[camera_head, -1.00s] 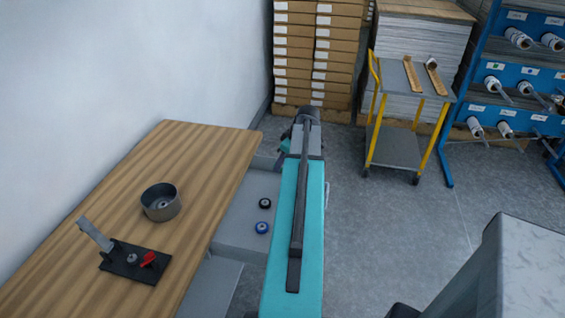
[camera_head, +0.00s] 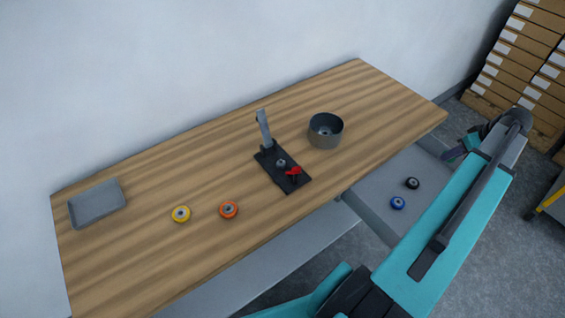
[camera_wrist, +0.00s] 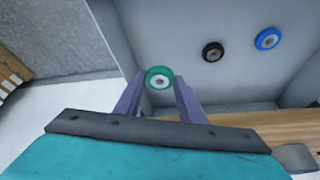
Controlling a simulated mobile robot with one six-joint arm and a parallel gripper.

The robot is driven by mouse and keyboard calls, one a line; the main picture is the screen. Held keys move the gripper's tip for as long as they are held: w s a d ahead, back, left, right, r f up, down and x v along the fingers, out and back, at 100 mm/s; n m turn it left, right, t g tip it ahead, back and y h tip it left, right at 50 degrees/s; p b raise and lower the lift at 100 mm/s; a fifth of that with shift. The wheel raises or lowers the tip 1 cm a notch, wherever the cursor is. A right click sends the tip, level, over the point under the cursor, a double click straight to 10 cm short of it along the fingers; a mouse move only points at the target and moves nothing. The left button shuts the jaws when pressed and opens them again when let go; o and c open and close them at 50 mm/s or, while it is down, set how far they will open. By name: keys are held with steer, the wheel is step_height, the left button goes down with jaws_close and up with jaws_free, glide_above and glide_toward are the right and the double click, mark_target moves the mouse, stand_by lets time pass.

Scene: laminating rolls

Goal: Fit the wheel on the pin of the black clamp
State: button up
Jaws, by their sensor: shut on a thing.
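My gripper (camera_wrist: 160,98) is shut on a green wheel (camera_wrist: 159,71), which has a pale hub and sits between the two purple fingertips. In the head view my gripper (camera_head: 455,150) is at the right, beyond the table's right end and above the grey tray area; the wheel cannot be made out there. The black clamp (camera_head: 268,158) lies on the wooden table, with a grey upright lever, a red handle (camera_head: 293,171) and a small round grey piece, possibly its pin (camera_head: 281,163). Nothing coloured sits on that piece. My gripper is well apart from the clamp.
A grey round pot (camera_head: 325,131) stands right of the clamp. Yellow (camera_head: 181,214) and orange (camera_head: 229,210) wheels and a grey tray (camera_head: 97,202) are to its left. Black (camera_head: 412,183) and blue (camera_head: 397,203) wheels lie on a grey surface below the table. Stacked boxes (camera_head: 525,60) stand far right.

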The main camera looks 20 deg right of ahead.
stand_by(0.4)
